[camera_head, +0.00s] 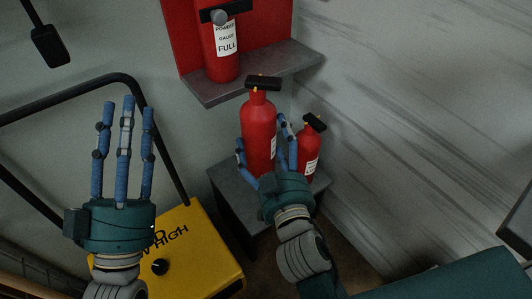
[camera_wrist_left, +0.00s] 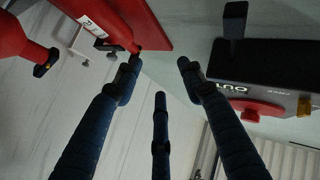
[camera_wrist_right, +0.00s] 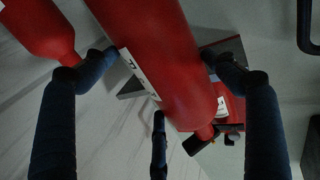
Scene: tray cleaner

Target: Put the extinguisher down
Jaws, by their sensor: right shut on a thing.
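A red extinguisher (camera_head: 258,135) with a black handle on top is held upright in my right gripper (camera_head: 266,150), whose blue fingers wrap around its body. In the right wrist view the extinguisher (camera_wrist_right: 165,60) lies between the fingers (camera_wrist_right: 160,75). It appears over or on a small dark grey stand (camera_head: 228,195); the arm hides its bottom, so I cannot tell if it touches. My left gripper (camera_head: 124,145) is open and empty, fingers pointing up, left of the stand. It also shows in the left wrist view (camera_wrist_left: 158,85).
A smaller red extinguisher (camera_head: 310,150) stands on the same stand, close on the right. Another extinguisher (camera_head: 222,50) labelled FULL sits on a grey shelf (camera_head: 255,80) with a red back panel. A yellow machine (camera_head: 195,250) with a black tube frame is at lower left.

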